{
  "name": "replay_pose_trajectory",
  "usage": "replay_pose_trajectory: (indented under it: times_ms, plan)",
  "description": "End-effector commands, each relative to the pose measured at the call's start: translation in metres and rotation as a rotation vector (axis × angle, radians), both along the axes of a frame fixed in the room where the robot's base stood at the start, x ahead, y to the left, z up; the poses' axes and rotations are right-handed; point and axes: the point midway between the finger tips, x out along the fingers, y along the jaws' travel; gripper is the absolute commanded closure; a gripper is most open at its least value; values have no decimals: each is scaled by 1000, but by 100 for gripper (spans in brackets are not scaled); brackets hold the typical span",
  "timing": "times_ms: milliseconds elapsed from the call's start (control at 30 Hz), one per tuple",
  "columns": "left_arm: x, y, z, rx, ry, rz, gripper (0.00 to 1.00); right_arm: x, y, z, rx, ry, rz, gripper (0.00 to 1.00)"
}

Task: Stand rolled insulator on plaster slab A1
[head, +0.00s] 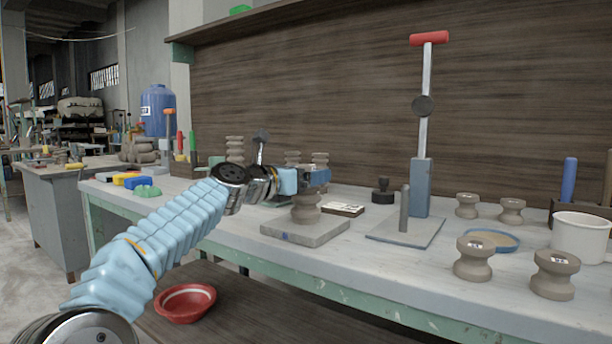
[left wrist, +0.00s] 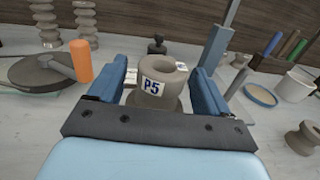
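A grey-brown rolled insulator (head: 306,211) stands upright on the plaster slab (head: 330,231), a grey block with a small blue mark on its front edge. The insulator's P5 label and hollow top show in the left wrist view (left wrist: 153,90). My left gripper (head: 307,180) is around the insulator's upper part. Its blue fingers (left wrist: 160,80) lie either side of the top flange, with narrow gaps visible, so it looks open. The slab is hidden in the left wrist view, and its name cannot be read. My right gripper is not in view.
Right of the slab stand a press (head: 421,190) with a red handle and a metal base plate, several spool-shaped insulators (head: 473,260) and a white pot (head: 580,238). A black stamp (head: 382,191) and a card (head: 343,209) lie close behind. A red bowl (head: 185,303) sits on the lower shelf.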

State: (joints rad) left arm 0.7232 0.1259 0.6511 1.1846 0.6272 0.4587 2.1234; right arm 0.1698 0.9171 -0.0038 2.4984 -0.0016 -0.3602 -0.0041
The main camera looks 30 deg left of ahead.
Motion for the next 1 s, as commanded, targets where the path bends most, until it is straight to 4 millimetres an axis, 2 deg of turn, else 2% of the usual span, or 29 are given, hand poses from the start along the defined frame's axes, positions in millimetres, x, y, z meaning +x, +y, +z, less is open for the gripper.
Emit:
replay_pose_trajectory:
  times_ms: [167, 233, 367, 500, 700, 833, 1000]
  plan:
    - [0, 0, 3, 0, 0, 0, 22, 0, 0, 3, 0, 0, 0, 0]
    - [-5, 2, 1, 2, 0, 3, 22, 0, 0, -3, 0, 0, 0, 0]
    - [-28, 7, -2, 4, -2, 5, 22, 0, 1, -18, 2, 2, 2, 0]
    - [-61, 13, -2, 4, -2, 6, 22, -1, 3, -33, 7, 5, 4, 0]
    - [-100, 21, 1, 2, 0, 1, 22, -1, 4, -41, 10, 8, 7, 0]
    - [-113, 23, 2, 2, 0, 0, 22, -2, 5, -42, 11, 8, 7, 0]
    - [-118, 25, 3, 0, -1, -2, 22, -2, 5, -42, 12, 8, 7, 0]
